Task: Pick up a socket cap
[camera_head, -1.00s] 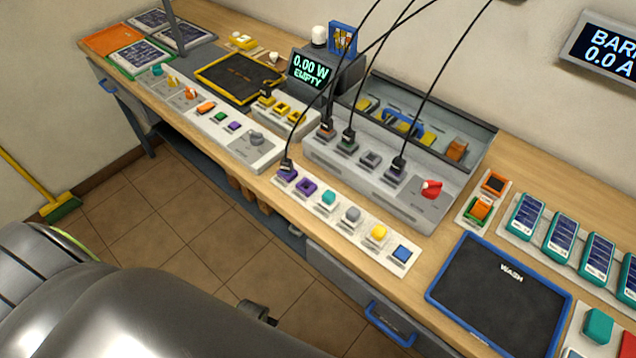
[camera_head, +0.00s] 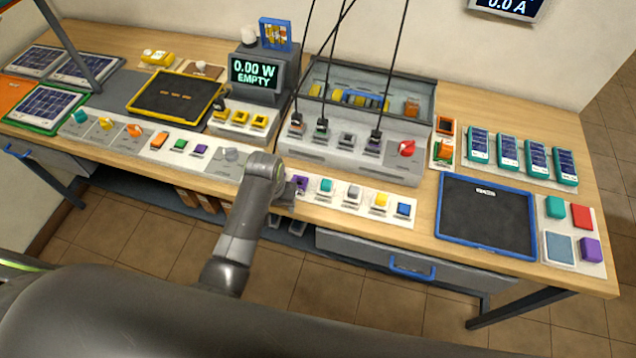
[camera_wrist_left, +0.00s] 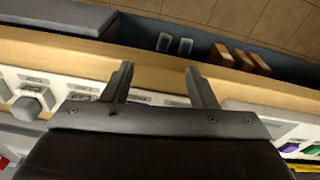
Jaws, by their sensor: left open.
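A white strip (camera_head: 338,205) along the bench's front edge carries a row of small coloured pieces that look like socket caps: purple (camera_head: 301,184), teal (camera_head: 326,185), grey (camera_head: 354,191), yellow (camera_head: 381,200) and blue (camera_head: 404,210). My left gripper (camera_head: 287,193) is over the strip's left end, beside the purple piece, partly hidden by its wrist. In the left wrist view its two fingers (camera_wrist_left: 159,72) are apart with nothing between them, over the bench edge. A grey cap (camera_wrist_left: 28,106) shows to their left there. My right gripper is not in view.
A grey socket unit (camera_head: 350,152) with plugged cables and a red knob (camera_head: 407,148) stands behind the strip. A blue-edged WASH mat (camera_head: 487,216) lies to the right. Another strip (camera_head: 170,146) with small pieces lies left. Cables hang down over the unit.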

